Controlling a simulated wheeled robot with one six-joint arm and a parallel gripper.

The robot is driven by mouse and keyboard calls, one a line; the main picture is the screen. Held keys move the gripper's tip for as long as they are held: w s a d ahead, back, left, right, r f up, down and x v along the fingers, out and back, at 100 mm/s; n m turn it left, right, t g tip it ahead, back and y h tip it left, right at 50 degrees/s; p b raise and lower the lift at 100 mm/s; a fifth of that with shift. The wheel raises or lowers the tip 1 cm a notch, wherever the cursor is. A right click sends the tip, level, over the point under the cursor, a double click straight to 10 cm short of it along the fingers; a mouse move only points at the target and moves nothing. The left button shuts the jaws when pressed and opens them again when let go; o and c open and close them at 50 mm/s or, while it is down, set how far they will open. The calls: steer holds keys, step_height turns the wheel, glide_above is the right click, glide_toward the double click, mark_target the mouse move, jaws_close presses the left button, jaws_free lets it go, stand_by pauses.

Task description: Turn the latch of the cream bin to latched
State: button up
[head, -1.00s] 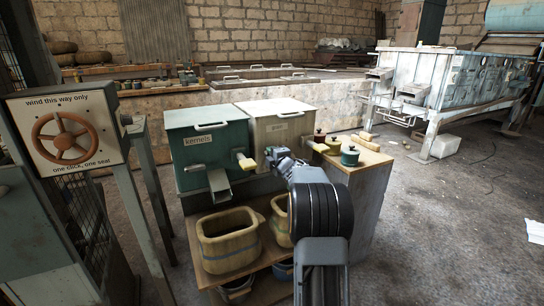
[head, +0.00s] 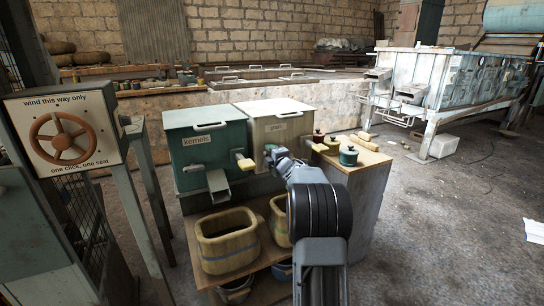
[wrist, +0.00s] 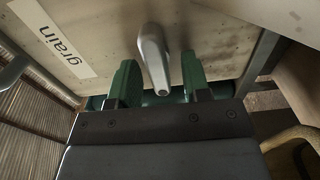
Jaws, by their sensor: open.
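The cream bin (head: 273,122) stands right of the green kernels bin in the head view. Its front, with a "grain" label (wrist: 60,50), fills the upper wrist view. A grey metal latch lever (wrist: 153,58) sits on that front and points down, tilted slightly. My gripper (wrist: 158,82) is open, with one green fingertip on each side of the lever. I see a gap on both sides and cannot see contact. In the head view my gripper (head: 272,154) is at the cream bin's front, and my arm hides the latch.
The green kernels bin (head: 206,155) with a metal chute adjoins on the left. Small lidded pots (head: 349,155) stand on a wooden top at right. Tan buckets (head: 228,240) sit on a shelf below. A wheel panel (head: 62,135) stands far left. The floor at right is mostly clear.

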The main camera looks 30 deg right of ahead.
steer(key=s+a+p, duration=0.2)
steer(key=s+p, duration=0.1)
steer(key=s, duration=1)
steer(key=shift+s, duration=0.35)
steer(key=s+a+r+m+g+h+p, duration=0.1)
steer(key=s+a+r+m+g+p, duration=0.15)
steer(key=a+r+m+p, duration=0.55)
steer(key=s+a+r+m+g+h+p, duration=0.15)
steer(key=a+r+g+p, duration=0.25)
steer(key=r+p, duration=0.85)
steer(key=s+a+r+m+g+y+p, duration=0.2)
steer(key=s+a+r+p, duration=0.3)
steer(key=s+a+p, duration=0.3)
steer(key=s+a+r+m+g+y+p, duration=0.3)
steer(key=s+a+p, duration=0.5)
steer(key=p, duration=0.3)
step_height(320, 180, up, 4)
steer(key=shift+s+a+f+m+g, duration=0.2)
steer(key=shift+s+m+g, duration=0.25)
steer(key=shift+m+g, duration=0.6)
